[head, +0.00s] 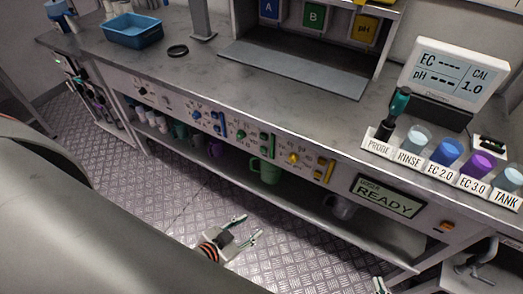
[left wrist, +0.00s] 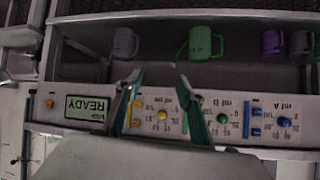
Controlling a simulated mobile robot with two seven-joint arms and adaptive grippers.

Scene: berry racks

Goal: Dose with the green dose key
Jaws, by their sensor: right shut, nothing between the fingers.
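The dosing panel along the bench front has blue, green and yellow groups, each with a knob and small keys. The green keys (head: 267,145) sit right of the green knob (head: 241,134), which also shows in the left wrist view (left wrist: 222,118). In that upside-down view the green keys are largely hidden behind a finger. The display (head: 388,196) reads READY. My left gripper (head: 250,226) is open and empty, in front of and below the panel; its fingers (left wrist: 158,75) spread across the panel in the wrist view. My right gripper (head: 379,286) is shut, just at the bottom edge.
A green mug (head: 266,171) stands on the lower shelf, with other mugs beside it. Yellow keys (head: 323,170) and blue keys (head: 220,125) flank the green group. Labelled cups, a probe (head: 394,110) and a meter (head: 452,75) stand on the bench. The floor in front is clear.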

